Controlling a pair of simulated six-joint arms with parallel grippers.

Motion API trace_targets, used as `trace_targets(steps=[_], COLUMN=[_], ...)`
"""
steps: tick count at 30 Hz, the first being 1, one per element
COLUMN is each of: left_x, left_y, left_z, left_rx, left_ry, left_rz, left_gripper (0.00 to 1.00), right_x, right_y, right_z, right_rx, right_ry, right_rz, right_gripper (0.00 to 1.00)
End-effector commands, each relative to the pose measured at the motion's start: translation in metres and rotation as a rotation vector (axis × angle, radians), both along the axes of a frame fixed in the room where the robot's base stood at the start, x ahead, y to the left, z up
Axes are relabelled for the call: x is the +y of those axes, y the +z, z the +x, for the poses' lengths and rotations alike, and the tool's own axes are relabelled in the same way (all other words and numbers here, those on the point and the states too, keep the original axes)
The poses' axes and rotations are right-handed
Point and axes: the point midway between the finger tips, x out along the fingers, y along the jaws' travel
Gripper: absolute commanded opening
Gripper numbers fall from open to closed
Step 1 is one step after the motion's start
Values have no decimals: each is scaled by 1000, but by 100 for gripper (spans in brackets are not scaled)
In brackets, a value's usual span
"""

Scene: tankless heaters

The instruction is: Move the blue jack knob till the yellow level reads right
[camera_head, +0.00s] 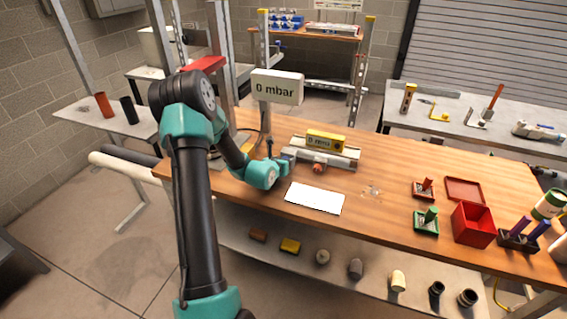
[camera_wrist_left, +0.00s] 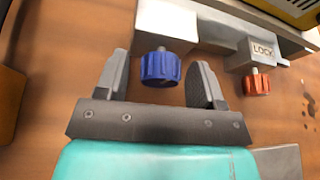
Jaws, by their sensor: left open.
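The blue jack knob (camera_wrist_left: 160,68) sits at the front of a grey metal fixture in the left wrist view. My left gripper (camera_wrist_left: 162,75) is open, with one finger on each side of the knob and visible space at both sides. In the head view my left gripper (camera_head: 283,158) is at the left end of the fixture (camera_head: 345,160) and hides the blue knob. The yellow level (camera_head: 326,141) lies on top of the fixture; its small display seems to read 0 mm/m, but the text is hard to make out. My right gripper is not in view.
A red knob (camera_wrist_left: 256,84) marked LOCK is right of the blue one. A white card (camera_head: 314,198) lies in front of the fixture. A 0 mbar display (camera_head: 277,87) stands behind. Stamps, a red box (camera_head: 473,225) and pens occupy the table's right side.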

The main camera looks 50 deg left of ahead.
Motion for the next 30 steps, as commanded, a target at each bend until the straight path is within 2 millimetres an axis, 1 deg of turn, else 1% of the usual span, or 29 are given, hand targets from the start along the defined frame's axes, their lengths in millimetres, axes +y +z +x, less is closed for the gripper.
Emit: trace_targets(steps=[5,6,21,30], left_x=[0,0,0,-1], left_y=[0,0,0,0], left_z=[0,0,0,0], left_rx=[0,0,0,21], left_ry=[0,0,0,0], left_rz=[0,0,0,49], left_gripper=[62,60,13,13], right_x=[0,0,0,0], right_y=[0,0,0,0], right_z=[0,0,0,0], right_rx=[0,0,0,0], right_ry=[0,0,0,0], right_rz=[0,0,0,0], right_gripper=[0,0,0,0])
